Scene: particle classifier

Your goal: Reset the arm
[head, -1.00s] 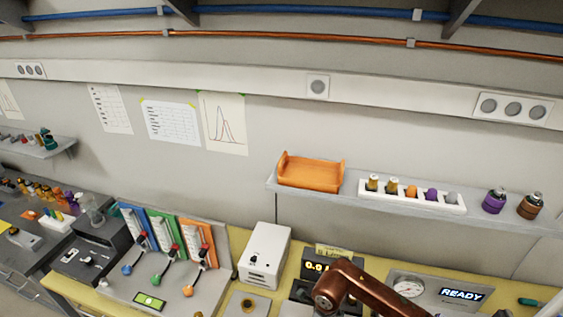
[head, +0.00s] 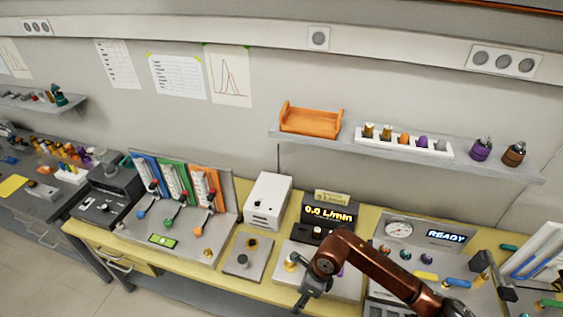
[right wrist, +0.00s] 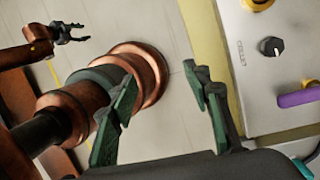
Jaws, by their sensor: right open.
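My right arm reaches in from the lower right of the head view, and its dark gripper (head: 306,291) hangs at the bench's front edge. In the right wrist view my right gripper (right wrist: 160,76) has its two green-padded fingers wide apart with nothing between them. Below it are floor and my own copper-coloured body parts. My left gripper (right wrist: 73,32) shows small at the upper left of the right wrist view, its dark fingers apart and empty. It is not in the head view.
The yellow bench (head: 200,262) carries a white box (head: 267,202), a flow display reading 0.0 L/min (head: 328,214), a READY panel (head: 447,237) and a panel with coloured levers (head: 180,235). In the right wrist view a knobbed panel (right wrist: 262,85) lies close right of the gripper.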

